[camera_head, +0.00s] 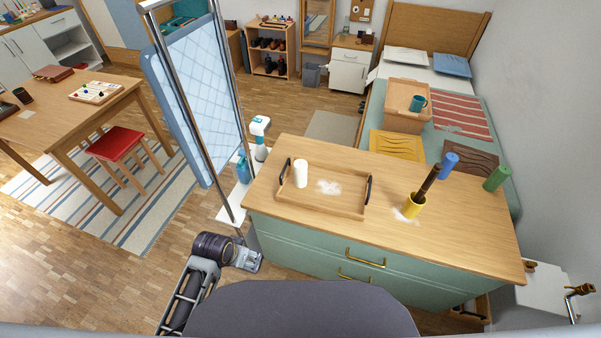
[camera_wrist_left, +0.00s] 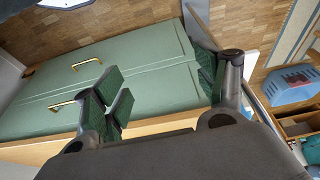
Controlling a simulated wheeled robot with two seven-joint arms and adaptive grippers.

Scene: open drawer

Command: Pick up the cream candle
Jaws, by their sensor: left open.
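The cream candle (camera_head: 300,173) is a short, pale cylinder standing upright in the left part of a wooden tray (camera_head: 335,208) with dark handles. The tray lies on the wooden top of a green drawer cabinet (camera_head: 300,240). My left gripper (camera_head: 248,261) is low at the cabinet's front left corner, apart from the candle. In the left wrist view my left gripper (camera_wrist_left: 165,95) has its dark green finger pads spread wide, with nothing between them. Behind them are the green drawer fronts (camera_wrist_left: 110,75). The candle does not show there. My right gripper is not in view.
A white patch (camera_head: 328,187) lies in the tray beside the candle.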

